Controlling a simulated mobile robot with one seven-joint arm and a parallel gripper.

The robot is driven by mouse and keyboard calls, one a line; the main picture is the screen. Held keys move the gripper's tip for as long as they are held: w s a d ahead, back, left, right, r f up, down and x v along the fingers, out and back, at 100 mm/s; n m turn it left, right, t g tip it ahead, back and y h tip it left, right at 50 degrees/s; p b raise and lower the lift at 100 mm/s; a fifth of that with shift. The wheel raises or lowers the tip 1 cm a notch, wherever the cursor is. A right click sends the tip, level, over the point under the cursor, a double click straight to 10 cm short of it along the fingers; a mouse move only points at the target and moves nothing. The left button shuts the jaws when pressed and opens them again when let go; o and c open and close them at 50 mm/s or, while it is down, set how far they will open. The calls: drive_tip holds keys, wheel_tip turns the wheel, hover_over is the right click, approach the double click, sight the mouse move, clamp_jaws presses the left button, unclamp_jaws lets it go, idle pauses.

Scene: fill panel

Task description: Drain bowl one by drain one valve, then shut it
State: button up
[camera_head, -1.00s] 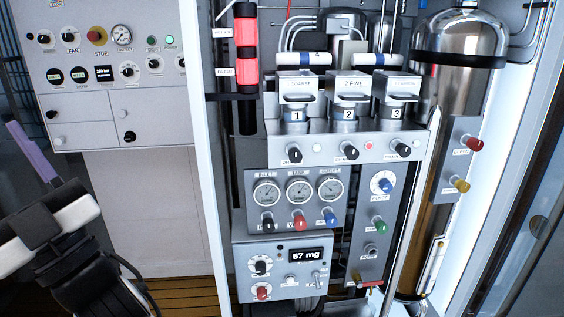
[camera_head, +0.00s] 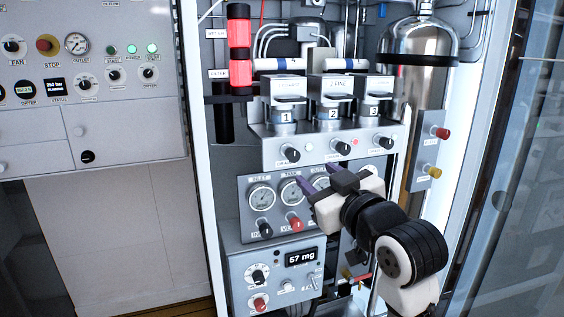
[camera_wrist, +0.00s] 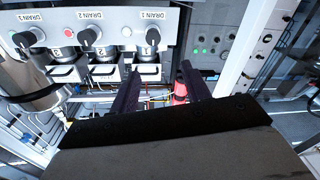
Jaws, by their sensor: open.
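The drain one valve (camera_head: 291,154) is a black knob on the front of the grey shelf, under bowl one (camera_head: 285,116). In the wrist view the drain one valve (camera_wrist: 152,37) shows under its "DRAIN 1" label, in an upside-down picture, just beyond the fingertips. My gripper (camera_head: 318,178) is in front of the gauge panel, below and right of that knob. In the wrist view my gripper (camera_wrist: 160,70) is open, with two dark fingers apart and nothing between them. It appears clear of the knob. The liquid level in bowl one cannot be made out.
The drain two (camera_head: 341,147) and drain three (camera_head: 385,142) knobs sit to the right on the same shelf. A tall steel cylinder (camera_head: 408,105) stands to the right.

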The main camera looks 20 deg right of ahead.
sight(295, 156)
drive_tip(key=w+p, duration=0.1)
drive_tip(key=w, duration=0.3)
drive_tip(key=w+p, duration=0.1)
drive_tip(key=w, duration=0.3)
drive_tip(key=w+p, duration=0.1)
drive_tip(key=w, duration=0.4)
drive_tip(key=shift+f+p, duration=0.25)
drive_tip(key=shift+p, duration=0.05)
drive_tip(key=shift+c, duration=0.4)
drive_tip(key=c, duration=0.9)
